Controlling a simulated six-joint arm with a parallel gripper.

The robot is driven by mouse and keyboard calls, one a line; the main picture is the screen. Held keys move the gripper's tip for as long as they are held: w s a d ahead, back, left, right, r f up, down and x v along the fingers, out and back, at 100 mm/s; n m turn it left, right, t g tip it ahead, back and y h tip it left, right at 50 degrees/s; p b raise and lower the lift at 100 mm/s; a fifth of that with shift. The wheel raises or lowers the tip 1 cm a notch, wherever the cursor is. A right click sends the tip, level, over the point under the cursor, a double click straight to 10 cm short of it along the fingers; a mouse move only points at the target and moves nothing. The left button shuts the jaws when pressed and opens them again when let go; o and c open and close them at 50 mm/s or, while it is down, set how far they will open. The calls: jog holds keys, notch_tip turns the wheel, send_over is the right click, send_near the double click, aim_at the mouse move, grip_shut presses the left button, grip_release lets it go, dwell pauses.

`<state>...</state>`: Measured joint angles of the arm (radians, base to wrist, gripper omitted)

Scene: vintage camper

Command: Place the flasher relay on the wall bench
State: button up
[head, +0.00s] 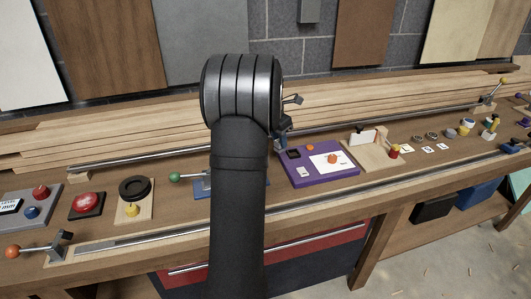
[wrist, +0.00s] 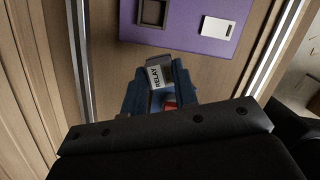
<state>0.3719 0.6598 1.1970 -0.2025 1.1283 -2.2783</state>
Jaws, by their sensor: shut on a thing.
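The flasher relay (wrist: 156,77) is a small light block with the word RELAY on its face, seen in the wrist view. My gripper (wrist: 157,84) has blue fingers shut on it, one on each side. A small red patch shows just below it between the fingers. In the head view my arm hides most of the gripper, and I cannot make out the relay there. The wall bench (head: 335,215) is a long wooden bench along the wall. The relay is in front of the purple board's near edge in the wrist view; its height above the bench is unclear.
A purple board (head: 318,177) lies on the bench right of my arm; its square recess also shows in the wrist view (wrist: 152,13). Metal rails run along the bench. A red button (head: 87,204), a black ring (head: 134,189) and a green-knobbed lever (head: 175,177) stand left.

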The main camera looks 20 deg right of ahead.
jog(key=w+a+f, duration=0.1)
jog(key=w+f, duration=0.1)
jog(key=w+a+f, duration=0.1)
jog(key=w+a, duration=0.1)
jog(key=shift+w+a+f, duration=0.2)
jog(key=shift+a+f, duration=0.1)
jog(key=shift+f, duration=0.05)
jog(key=shift+a+x, duration=0.2)
jog(key=shift+x, duration=0.7)
jog(key=shift+a+x, duration=0.2)
jog(key=shift+x, duration=0.75)
jog(key=shift+s+f, duration=0.15)
jog(key=shift+f, duration=0.1)
jog(key=o, duration=1)
jog(key=shift+o, duration=0.2)
jog(key=v, duration=1.2)
jog(key=shift+r, duration=0.15)
